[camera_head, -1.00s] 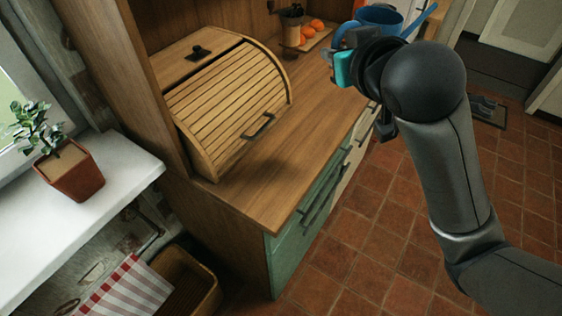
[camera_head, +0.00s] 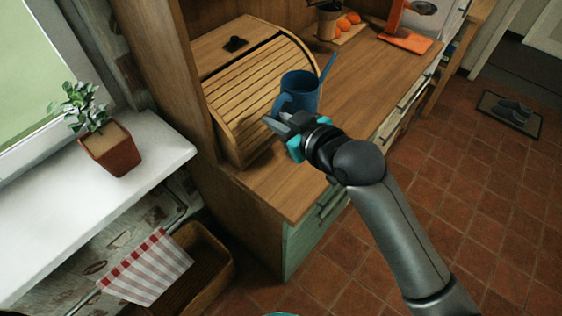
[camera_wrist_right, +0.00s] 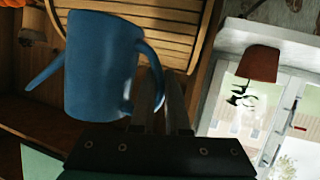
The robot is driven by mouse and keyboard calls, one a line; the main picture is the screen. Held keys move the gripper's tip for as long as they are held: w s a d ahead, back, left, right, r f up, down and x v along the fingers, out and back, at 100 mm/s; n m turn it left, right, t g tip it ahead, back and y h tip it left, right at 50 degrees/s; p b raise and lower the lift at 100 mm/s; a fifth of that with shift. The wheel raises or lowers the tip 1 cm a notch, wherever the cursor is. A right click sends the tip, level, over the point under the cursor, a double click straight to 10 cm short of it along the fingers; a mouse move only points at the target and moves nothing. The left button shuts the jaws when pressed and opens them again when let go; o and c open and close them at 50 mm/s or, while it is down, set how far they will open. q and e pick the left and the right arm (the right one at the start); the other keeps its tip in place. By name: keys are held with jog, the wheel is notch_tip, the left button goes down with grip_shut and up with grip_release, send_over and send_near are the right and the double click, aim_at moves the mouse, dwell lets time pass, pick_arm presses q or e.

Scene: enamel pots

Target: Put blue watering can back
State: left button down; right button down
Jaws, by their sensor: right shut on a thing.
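The blue watering can (camera_head: 302,92) is held in the air in front of the roll-top bread box, with its spout pointing up and right in the head view. My right gripper (camera_head: 281,124) is shut on its handle. In the right wrist view the can (camera_wrist_right: 98,68) hangs beside the fingers of the right gripper (camera_wrist_right: 162,85), and the handle loop runs to them. The fingers partly hide the handle there.
The wooden bread box (camera_head: 258,88) stands on the wooden counter (camera_head: 350,85). An orange scale-like object (camera_head: 405,41) and oranges (camera_head: 346,22) are farther back. A potted plant (camera_head: 110,150) stands on the white windowsill (camera_head: 160,150), which has bare room. A striped cloth (camera_head: 148,268) hangs below.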

notch_tip(320, 180, down, 14)
jog(key=b, duration=0.3)
jog(key=shift+r, duration=0.1)
jog(key=shift+b, duration=0.35)
jog(key=c, duration=0.9)
grip_release()
jog(key=shift+f, duration=0.25)
jog(key=shift+r, duration=0.1)
jog(key=shift+s+d+r, duration=0.1)
jog(key=shift+s+d, duration=0.05)
jog(key=p+v, duration=0.2)
jog(key=v, duration=0.9)
jog(key=shift+s+d+r+p, duration=0.15)
jog(key=shift+s+d+p, duration=0.05)
jog(key=shift+p, duration=0.1)
